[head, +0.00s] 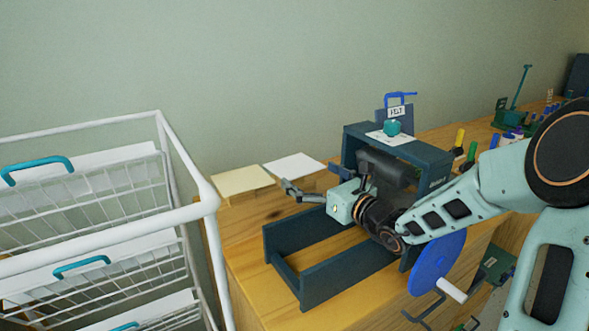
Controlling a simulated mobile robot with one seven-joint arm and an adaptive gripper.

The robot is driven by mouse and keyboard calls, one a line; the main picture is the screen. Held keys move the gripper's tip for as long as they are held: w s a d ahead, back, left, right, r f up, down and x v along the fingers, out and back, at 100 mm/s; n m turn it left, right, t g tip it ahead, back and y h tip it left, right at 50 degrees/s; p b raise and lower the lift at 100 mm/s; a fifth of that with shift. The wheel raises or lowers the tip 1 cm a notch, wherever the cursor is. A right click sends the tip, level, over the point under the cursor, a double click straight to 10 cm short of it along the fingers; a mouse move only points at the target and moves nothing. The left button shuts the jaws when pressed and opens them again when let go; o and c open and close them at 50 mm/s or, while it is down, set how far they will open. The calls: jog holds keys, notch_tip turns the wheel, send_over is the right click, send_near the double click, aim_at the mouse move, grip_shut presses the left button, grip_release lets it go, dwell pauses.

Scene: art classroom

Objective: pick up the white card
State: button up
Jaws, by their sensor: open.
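A flat white card (293,166) lies on the wooden worktop (240,222) near the wall. A cream sheet or stack (242,181) lies just left of it. Another white sheet (378,137) lies on top of the dark press, partly under a small teal block (392,128). My gripper (300,189) is open and reaches left from the press area, its fingers just in front of the white card in the picture. Whether it touches the card or hovers above the worktop cannot be told. I see nothing held between the fingers.
The dark blue press (286,276) with its roller and blue wheel (438,263) stands close under my arm. A white wire rack (212,200) with paper trays stands left. Several small bottles (459,138) and a green tool (514,112) are at right.

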aim_at(294, 166)
jog(key=shift+x, duration=1.15)
jog(key=shift+d, duration=0.1)
jog(key=c, duration=0.6)
jog(key=shift+o, duration=0.2)
jog(key=shift+r, duration=0.1)
